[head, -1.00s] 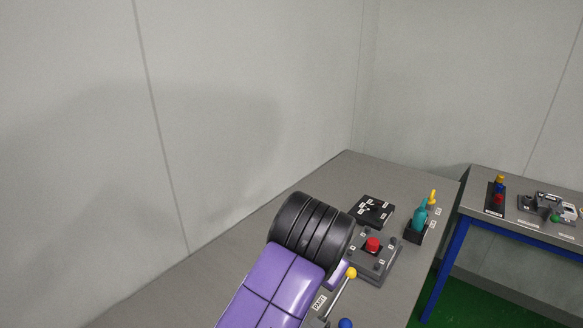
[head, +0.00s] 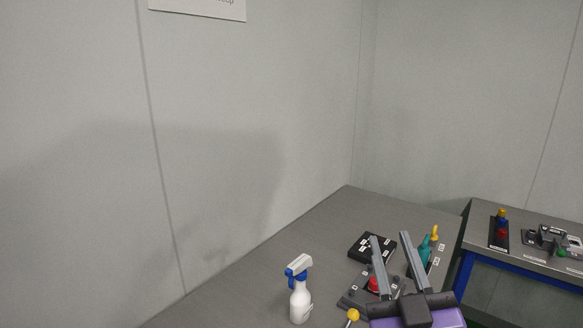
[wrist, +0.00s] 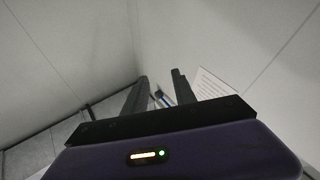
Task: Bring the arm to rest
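My gripper (head: 391,243) is in the lower right of the head view, with its two grey fingers pointing up and spread apart. Nothing shows between the fingers. In the head view the fingers overlap the things on the bench behind them, partly hiding the red button (head: 373,284) and its base. In the wrist view my gripper (wrist: 160,80) also has its two dark fingers apart and empty, facing the pale walls. The rest of my arm is mostly out of view.
A white spray bottle with a blue collar (head: 300,292) stands on the grey bench (head: 250,290). A yellow-knobbed lever (head: 352,314), a black box (head: 372,247) and teal bottle (head: 425,249) are near my gripper. A second bench (head: 480,240) stands right. A sign (head: 200,8) hangs on the wall.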

